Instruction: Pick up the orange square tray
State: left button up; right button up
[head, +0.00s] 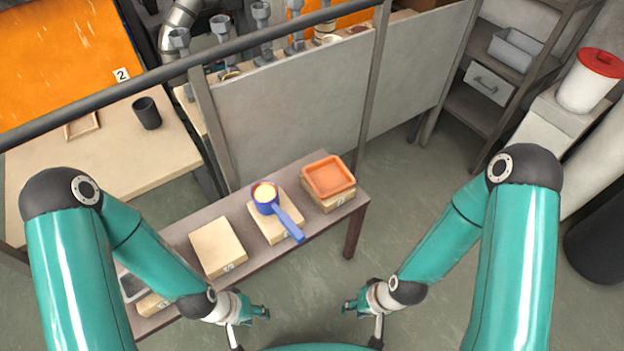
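The orange square tray (329,177) sits on a wooden block (333,199) at the far right end of the low bench, in the head view. My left gripper (264,312) is in front of the bench's near edge, below and left of the tray, and touches nothing. My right gripper (350,306) is over the floor, nearer to me than the tray and apart from it. Both grippers are small in the picture; their fingers seem apart with nothing between them.
A blue-handled ladle (277,209) with pale contents rests on the block beside the tray. A bare block (217,247) lies further left on the bench (316,225). A grey partition (290,110) with a rail stands behind the bench.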

aim_at(329, 177)
jog(key=z, duration=1.35)
jog(key=i, duration=0.1)
jog(key=u, duration=2.7)
jog(key=i, duration=0.2)
jog(key=u, duration=1.65)
jog(key=k, duration=1.4)
jog(key=z, duration=1.5)
jog(key=i, duration=1.05)
jog(key=z, duration=0.1)
